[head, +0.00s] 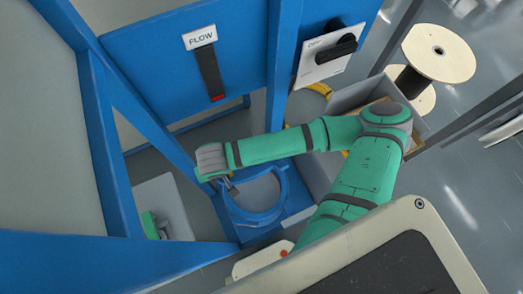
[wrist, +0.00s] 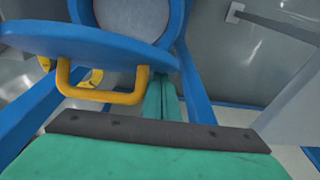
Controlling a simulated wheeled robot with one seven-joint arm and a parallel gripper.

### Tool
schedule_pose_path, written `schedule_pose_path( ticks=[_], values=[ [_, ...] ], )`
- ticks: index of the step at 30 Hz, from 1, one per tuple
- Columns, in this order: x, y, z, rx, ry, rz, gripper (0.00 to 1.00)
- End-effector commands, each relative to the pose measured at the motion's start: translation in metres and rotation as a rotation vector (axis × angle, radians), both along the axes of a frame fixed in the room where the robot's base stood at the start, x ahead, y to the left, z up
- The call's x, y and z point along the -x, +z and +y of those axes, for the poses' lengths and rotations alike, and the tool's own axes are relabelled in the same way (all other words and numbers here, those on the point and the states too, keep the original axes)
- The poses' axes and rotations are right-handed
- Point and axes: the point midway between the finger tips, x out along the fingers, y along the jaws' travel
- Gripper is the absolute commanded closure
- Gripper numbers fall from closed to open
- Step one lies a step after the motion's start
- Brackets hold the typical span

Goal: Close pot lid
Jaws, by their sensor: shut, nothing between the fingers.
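The round blue pot (head: 254,217) with a grey interior sits low between blue frame posts in the head view. Its blue rim and grey inside also show at the top of the wrist view (wrist: 132,14). The pot is open. In the wrist view a blue lid (wrist: 85,42) is seen nearly edge-on, tilted, with a yellow handle (wrist: 100,97) on its near face. My gripper (head: 230,187) is at the left side of the pot. In the wrist view my green gripper fingers (wrist: 162,95) are shut and empty, close to the handle's right end; contact cannot be told.
Blue frame posts (head: 276,70) and a blue panel with a FLOW lever (head: 208,72) stand behind the pot. A black rotary switch (head: 335,48) is to its right. A grey bin (head: 350,97) and a cable spool (head: 438,52) stand further right.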

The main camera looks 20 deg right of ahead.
Motion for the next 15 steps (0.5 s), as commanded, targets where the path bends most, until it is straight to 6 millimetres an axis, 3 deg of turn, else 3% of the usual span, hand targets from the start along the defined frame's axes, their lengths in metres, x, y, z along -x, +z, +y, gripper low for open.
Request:
schedule_pose_path(
  ticks=[15],
  values=[
    [0.027, -0.019, 0.0, 0.0, 0.001, 0.001, 1.0]
  ],
)
